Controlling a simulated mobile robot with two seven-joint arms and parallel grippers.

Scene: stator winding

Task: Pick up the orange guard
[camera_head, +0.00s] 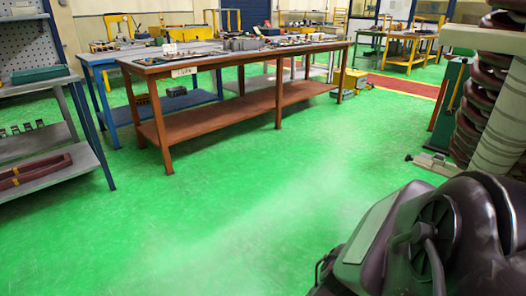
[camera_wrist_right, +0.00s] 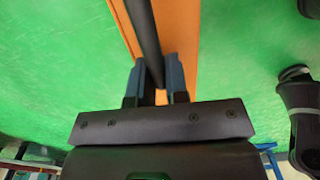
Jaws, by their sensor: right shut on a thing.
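In the right wrist view, the orange guard (camera_wrist_right: 185,30) runs up from between my fingers to the top edge of the picture. A long dark bar (camera_wrist_right: 144,35) lies along it, with orange showing on both sides. My right gripper (camera_wrist_right: 157,80) has its two blue-grey fingers close on either side of the bar and guard, and is shut on the guard. The guard's far end is outside the picture. Neither gripper nor the guard shows in the head view.
Green floor (camera_head: 250,190) is open ahead. A brown workbench (camera_head: 240,95) with tools stands at the back, and a grey shelf (camera_head: 50,175) at the left. A dark machine (camera_head: 430,235) fills the lower right; stacked coils (camera_head: 485,100) stand behind it.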

